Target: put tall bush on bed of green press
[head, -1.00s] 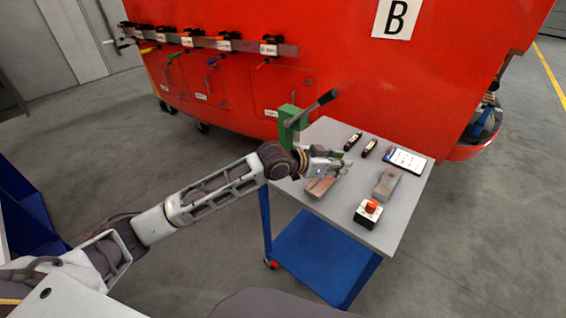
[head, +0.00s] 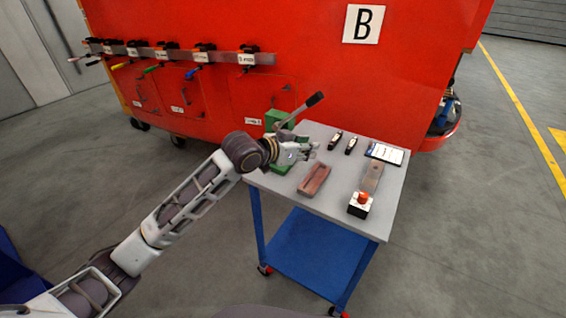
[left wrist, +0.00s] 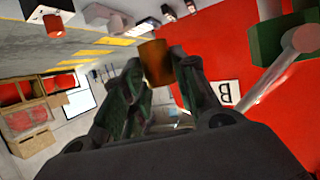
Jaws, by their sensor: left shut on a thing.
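The green press (head: 279,120) stands on the left back corner of the table; its dark lever (head: 303,110) points up to the right. My left arm passes in front of it and hides part of its frame. My left gripper (head: 312,150) is just right of the press, above the table. In the left wrist view its fingers (left wrist: 157,75) are shut on a brown-bronze cylinder, the tall bush (left wrist: 154,60), which sticks out past the fingertips. The bush is too small to make out in the head view. The green press (left wrist: 268,42) is at upper right there. My right gripper is not in view.
On the grey table (head: 335,208) are a reddish tray (head: 314,179), a red-button box (head: 360,204), a grey block (head: 371,177), two small black devices (head: 335,140) and a phone-like panel (head: 385,153). A red train nose (head: 300,60) stands behind.

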